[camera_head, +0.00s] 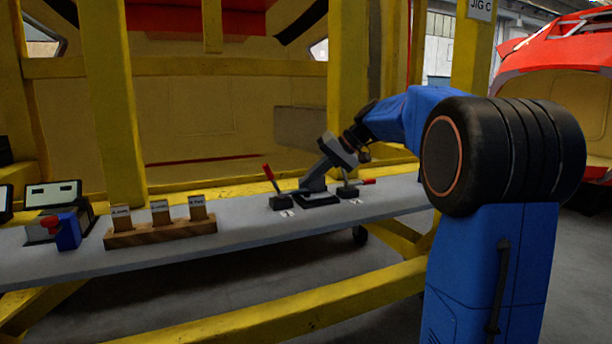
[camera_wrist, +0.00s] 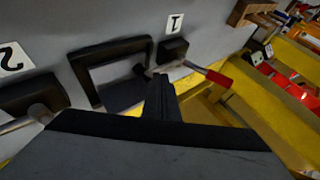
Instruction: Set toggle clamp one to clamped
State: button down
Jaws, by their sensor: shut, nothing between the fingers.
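Toggle clamp one (camera_head: 282,201) is the left clamp on the grey bench in the head view. Its red-tipped lever (camera_head: 269,173) stands up, tilted to the left. In the wrist view its black base (camera_wrist: 173,49) sits beside the label "1" (camera_wrist: 175,23), and its red grip (camera_wrist: 218,77) points right. My gripper (camera_head: 309,188) is shut and empty, pointing down between the two clamps. In the wrist view its fingertips (camera_wrist: 160,82) overlap the near end of clamp one's metal lever; I cannot tell whether they touch.
The second clamp (camera_head: 347,191) stands to the right, its red handle lying low. A black frame (camera_wrist: 84,76) lies between the clamps. A wooden block with labelled pieces (camera_head: 160,233) and a red-and-blue device (camera_head: 67,232) are farther left. Yellow posts (camera_head: 108,100) rise behind the bench.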

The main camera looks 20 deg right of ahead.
jog(key=shift+d+f, duration=0.15)
jog(key=shift+f, duration=0.15)
jog(key=shift+f, duration=0.15)
dwell(0.3)
jog(key=r, duration=0.3)
jog(key=shift+s+r, duration=0.35)
jog(key=v, duration=1)
jog(key=shift+s+d+r, duration=0.1)
jog(key=shift+d, duration=0.05)
